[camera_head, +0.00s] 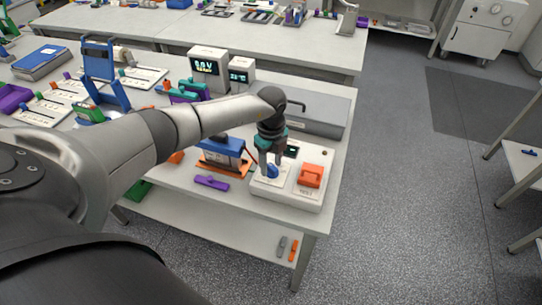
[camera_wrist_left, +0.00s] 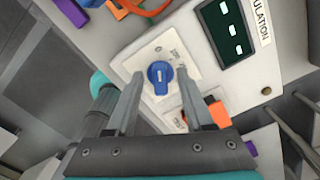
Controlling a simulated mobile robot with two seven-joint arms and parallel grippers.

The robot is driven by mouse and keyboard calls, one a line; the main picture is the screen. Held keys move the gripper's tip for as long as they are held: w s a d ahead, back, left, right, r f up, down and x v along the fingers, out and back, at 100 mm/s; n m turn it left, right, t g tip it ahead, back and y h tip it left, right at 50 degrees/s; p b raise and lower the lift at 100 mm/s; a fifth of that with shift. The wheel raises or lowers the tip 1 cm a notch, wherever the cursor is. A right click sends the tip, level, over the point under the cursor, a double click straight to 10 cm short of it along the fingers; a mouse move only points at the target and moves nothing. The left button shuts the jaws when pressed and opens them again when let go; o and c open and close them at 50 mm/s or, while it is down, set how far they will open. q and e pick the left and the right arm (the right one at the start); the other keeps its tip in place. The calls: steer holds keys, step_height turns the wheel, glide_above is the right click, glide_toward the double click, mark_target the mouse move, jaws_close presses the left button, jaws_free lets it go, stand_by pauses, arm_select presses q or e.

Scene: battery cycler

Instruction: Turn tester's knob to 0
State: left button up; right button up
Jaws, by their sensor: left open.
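The tester (camera_head: 290,203) is a white box at the near right corner of the workbench. Its round blue knob (camera_wrist_left: 160,75) sits on a pale dial plate in the left wrist view, with a white mark on it. In the head view the knob (camera_head: 271,171) is partly covered by my left gripper (camera_head: 267,168). My left gripper (camera_wrist_left: 158,86) is open, its two fingers on either side of the knob, with gaps visible. I cannot tell whether the fingertips reach down beside it. The dial's figures are too small to read. My right gripper is out of view.
An orange block (camera_head: 311,176) sits on the tester beside the knob, and a dark display (camera_wrist_left: 225,32) is above it. A blue battery on an orange base (camera_head: 222,155) and a purple piece (camera_head: 211,182) lie to the left. A grey case (camera_head: 312,108) stands behind.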

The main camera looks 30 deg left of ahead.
mark_target(272, 166)
arm_select(q)
step_height(272, 166, up, 15)
steer(key=shift+r, duration=0.15)
stand_by(0.5)
steer(key=shift+d, duration=0.1)
